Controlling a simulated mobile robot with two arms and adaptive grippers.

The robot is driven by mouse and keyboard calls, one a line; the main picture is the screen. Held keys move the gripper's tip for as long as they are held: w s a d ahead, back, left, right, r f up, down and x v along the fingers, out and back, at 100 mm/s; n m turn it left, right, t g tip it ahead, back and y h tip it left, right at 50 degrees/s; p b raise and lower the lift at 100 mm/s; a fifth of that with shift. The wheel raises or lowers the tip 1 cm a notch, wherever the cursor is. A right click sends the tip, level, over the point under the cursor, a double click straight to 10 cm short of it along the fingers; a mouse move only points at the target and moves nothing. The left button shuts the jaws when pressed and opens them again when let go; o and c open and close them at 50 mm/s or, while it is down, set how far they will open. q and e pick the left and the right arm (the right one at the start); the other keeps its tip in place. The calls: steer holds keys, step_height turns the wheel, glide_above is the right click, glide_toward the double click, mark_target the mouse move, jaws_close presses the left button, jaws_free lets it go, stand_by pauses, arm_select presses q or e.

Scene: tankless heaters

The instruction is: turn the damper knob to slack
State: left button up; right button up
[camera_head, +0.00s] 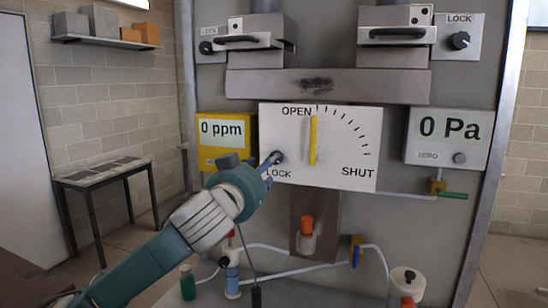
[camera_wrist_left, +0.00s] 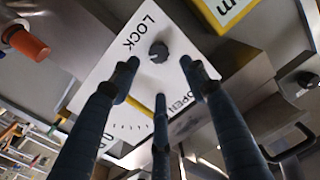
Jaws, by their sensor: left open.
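The white damper plate (camera_head: 340,160) carries the words OPEN, SHUT and LOCK, with a yellow pointer (camera_head: 313,140) standing upright near OPEN. The small dark damper knob (camera_head: 278,157) sits beside LOCK at the plate's lower left, partly covered by my fingers. My left gripper (camera_head: 268,167) is at this corner. In the left wrist view the round dark knob (camera_wrist_left: 158,52) lies between the spread fingers of my open left gripper (camera_wrist_left: 159,72), with gaps showing around it. I cannot tell the knob's setting. My right gripper is not in view.
A yellow 0 ppm meter (camera_head: 224,160) is just left of the plate and a 0 Pa meter (camera_head: 447,139) is to the right. Two handled dampers with LOCK knobs (camera_head: 459,41) are above. Pipes and an orange-capped valve (camera_head: 306,228) are below. A table (camera_head: 105,172) stands left.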

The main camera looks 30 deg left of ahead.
arm_select(q)
steer(key=p+x, duration=0.2)
steer(key=x, duration=0.6)
steer(key=shift+w, duration=0.15)
steer(key=shift+a+f, duration=0.1)
steer(key=shift+f, duration=0.05)
jaws_close()
